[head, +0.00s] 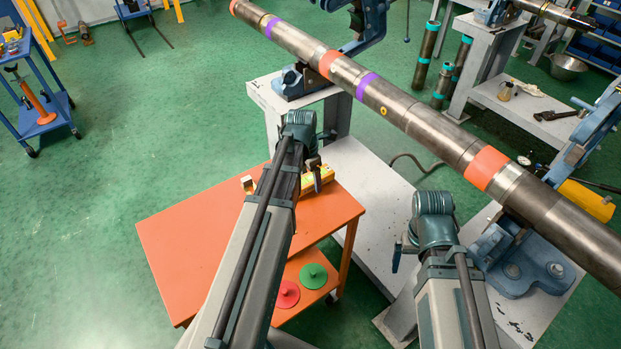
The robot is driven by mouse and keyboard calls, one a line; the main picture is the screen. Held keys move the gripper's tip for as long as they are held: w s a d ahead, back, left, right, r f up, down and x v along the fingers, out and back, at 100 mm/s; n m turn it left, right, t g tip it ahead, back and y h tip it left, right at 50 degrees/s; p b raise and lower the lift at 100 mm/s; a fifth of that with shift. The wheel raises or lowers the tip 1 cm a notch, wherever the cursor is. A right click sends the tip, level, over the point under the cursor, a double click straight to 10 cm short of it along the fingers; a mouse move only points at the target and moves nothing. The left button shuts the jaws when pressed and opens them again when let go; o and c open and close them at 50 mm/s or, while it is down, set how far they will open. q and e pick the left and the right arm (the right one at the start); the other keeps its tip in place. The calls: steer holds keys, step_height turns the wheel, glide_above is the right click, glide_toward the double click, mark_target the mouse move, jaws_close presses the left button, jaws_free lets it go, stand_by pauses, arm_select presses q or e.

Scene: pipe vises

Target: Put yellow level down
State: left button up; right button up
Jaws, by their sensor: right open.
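The yellow level (326,177) is at the far right part of the orange table top (190,240), partly hidden by my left arm. My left gripper (312,176) is at the level, with a dark finger in front of its yellow side. I cannot tell whether its jaws are closed on the level, or whether the level touches the table. My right gripper (403,248) is open beside the pale bench, below the long pipe, and I see nothing in it.
A long steel pipe (410,112) with orange and purple bands crosses above the pale bench (365,180) in blue vises (525,260). Red (286,294) and green (313,276) discs lie on the orange table's lower shelf. The table top's left part is clear.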

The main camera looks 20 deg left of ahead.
mark_target(307, 180)
arm_select(q)
steer(key=shift+o, duration=0.6)
step_height(307, 180, up, 12)
steer(key=s+p, duration=0.1)
steer(key=p, duration=1.1)
steer(key=shift+a, duration=0.4)
steer(key=shift+s, duration=0.1)
steer(key=f+b, duration=0.4)
steer(key=w+f+b, duration=0.1)
steer(key=f+b, duration=0.6)
steer(key=shift+w+d+f+b, duration=0.15)
steer(key=shift+d+f+b, duration=0.2)
steer(key=shift+f+b, duration=0.05)
steer(key=shift+r, duration=0.1)
